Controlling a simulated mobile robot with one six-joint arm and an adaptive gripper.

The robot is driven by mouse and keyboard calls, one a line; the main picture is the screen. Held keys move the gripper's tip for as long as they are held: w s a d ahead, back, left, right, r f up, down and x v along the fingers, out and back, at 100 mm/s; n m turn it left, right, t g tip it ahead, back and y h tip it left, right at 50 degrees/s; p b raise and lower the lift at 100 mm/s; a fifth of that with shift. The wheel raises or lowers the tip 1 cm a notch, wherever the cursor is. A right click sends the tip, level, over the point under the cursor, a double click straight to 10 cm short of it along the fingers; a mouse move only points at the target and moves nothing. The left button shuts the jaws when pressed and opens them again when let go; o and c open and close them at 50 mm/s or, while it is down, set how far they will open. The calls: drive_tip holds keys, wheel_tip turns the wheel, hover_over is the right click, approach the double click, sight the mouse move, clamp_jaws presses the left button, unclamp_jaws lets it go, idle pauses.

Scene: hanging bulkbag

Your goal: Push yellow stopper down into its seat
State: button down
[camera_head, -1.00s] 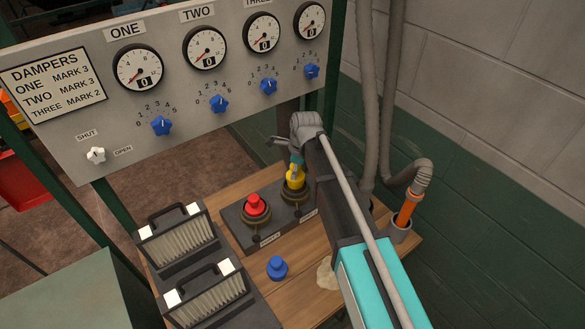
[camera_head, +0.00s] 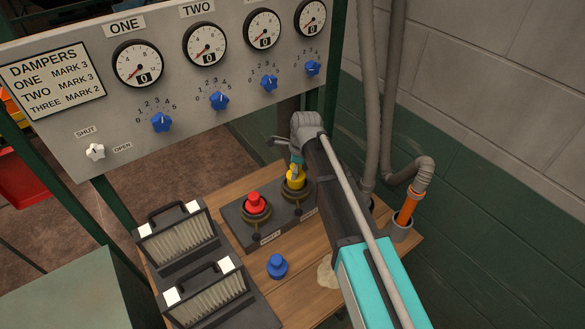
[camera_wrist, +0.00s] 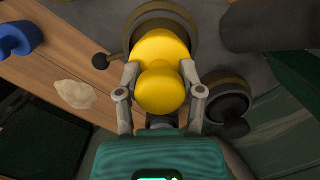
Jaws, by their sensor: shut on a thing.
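The yellow stopper (camera_head: 296,179) is at the right-hand round seat (camera_head: 297,196) on the dark block. My gripper (camera_head: 297,165) is above the block, shut on the stopper's knob. In the wrist view the yellow stopper (camera_wrist: 161,70) sits between the two fingers of my gripper (camera_wrist: 160,92), with the brown seat ring (camera_wrist: 163,12) partly showing behind it. How deep the stopper sits in the ring cannot be told, as the gripper and stopper hide the opening.
A red stopper (camera_head: 254,203) sits in the left seat of the block. A blue stopper (camera_head: 277,266) stands on the wooden bench, left of a pale patch (camera_head: 327,276). Two brush-like filter units (camera_head: 175,236) lie at left. The gauge panel (camera_head: 190,75) stands behind. An orange tube (camera_head: 407,208) stands at right.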

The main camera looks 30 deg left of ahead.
drive_tip(key=shift+f+b, duration=1.8)
drive_tip(key=shift+f, duration=0.1)
idle(1.1)
drive_tip(key=shift+c, duration=0.7)
unclamp_jaws()
drive_tip(key=shift+r, duration=0.15)
